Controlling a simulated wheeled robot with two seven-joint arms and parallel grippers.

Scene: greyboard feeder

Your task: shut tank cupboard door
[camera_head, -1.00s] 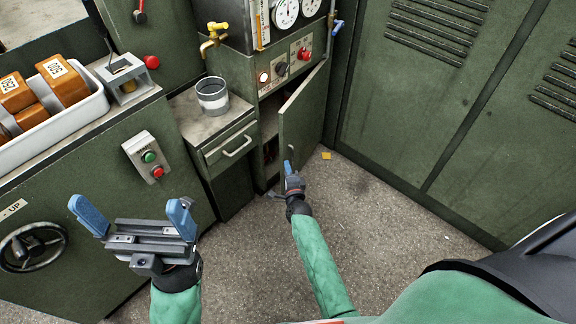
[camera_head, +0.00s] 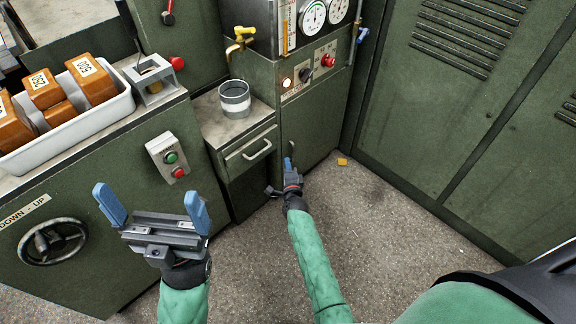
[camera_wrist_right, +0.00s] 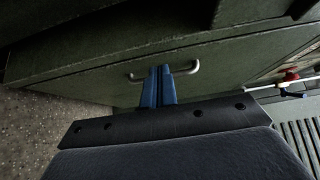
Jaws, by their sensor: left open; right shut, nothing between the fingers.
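The tank cupboard door (camera_head: 314,117) is a dark green panel below the gauge and switch panel. In the head view it now lies flush, or nearly so, with the cupboard front; any small gap is too fine to tell. My right gripper (camera_head: 288,164) is shut and empty, its blue fingertips at the lower part of the door. In the right wrist view the shut fingers (camera_wrist_right: 159,86) point at a green panel with a metal handle (camera_wrist_right: 165,72); whether they touch it I cannot tell. My left gripper (camera_head: 153,207) is open and empty, in front of the green cabinet at left.
A drawer unit (camera_head: 247,155) with a metal can (camera_head: 235,99) on top stands left of the cupboard. A white tray (camera_head: 75,127) of orange blocks sits on the left cabinet. Tall green lockers (camera_head: 440,110) stand at right.

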